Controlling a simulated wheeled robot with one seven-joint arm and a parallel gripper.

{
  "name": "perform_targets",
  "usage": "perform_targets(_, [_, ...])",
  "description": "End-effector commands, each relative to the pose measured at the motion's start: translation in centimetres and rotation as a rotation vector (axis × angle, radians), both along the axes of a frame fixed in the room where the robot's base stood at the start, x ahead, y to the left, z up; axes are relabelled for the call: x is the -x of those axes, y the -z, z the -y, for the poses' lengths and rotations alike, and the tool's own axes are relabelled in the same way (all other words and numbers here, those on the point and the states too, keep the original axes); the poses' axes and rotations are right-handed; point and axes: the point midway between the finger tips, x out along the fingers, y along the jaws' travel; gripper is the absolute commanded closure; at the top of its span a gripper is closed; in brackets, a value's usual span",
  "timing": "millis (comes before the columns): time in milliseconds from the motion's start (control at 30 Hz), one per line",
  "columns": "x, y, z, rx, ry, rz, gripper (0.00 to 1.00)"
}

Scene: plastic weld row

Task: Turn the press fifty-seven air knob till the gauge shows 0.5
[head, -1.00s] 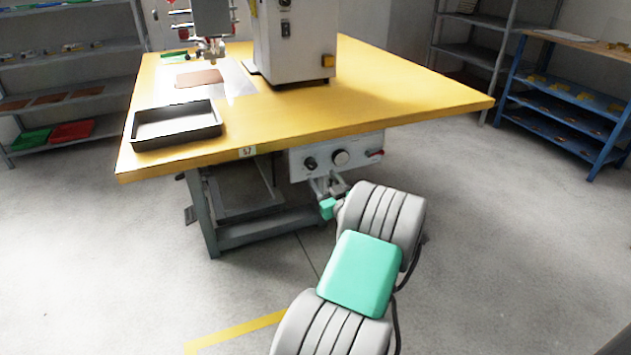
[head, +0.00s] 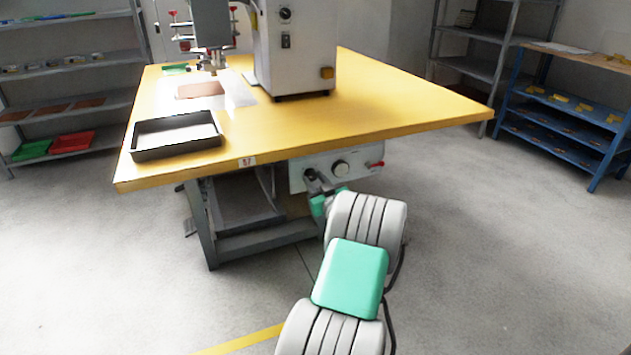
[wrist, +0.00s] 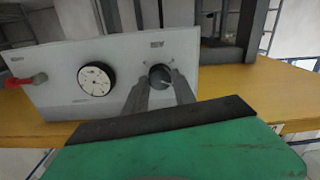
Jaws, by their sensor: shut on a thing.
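The dark round air knob (wrist: 160,76) sits on the grey control panel (wrist: 130,103) in the wrist view. My gripper (wrist: 159,84) is shut on the knob, with a finger on each side of it. In the head view my gripper (head: 316,184) is at the left part of the panel, under the table edge, and largely hides the knob. The round gauge (wrist: 96,81) has a white face and black rim beside the knob; its needle is too small to read. The gauge also shows in the head view (head: 340,168).
A red lever (wrist: 28,80) sticks out at the panel's far end. The yellow table (head: 400,108) overhangs the panel. A dark tray (head: 176,146), brown sheet (head: 200,90) and press (head: 295,50) stand on it. Floor around is clear; shelves (head: 560,120) stand at right.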

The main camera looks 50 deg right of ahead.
Motion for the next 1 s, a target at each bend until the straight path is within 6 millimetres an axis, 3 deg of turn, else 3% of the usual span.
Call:
perform_targets(300, [0.08, -0.02, 0.08, 0.001, 0.002, 0.0, 1.0])
perform_targets(667, [0.16, -0.05, 0.18, -0.021, 0.004, 0.013, 1.0])
perform_targets(1000, [0.2, -0.1, 0.17, -0.183, 0.005, 0.111, 1.0])
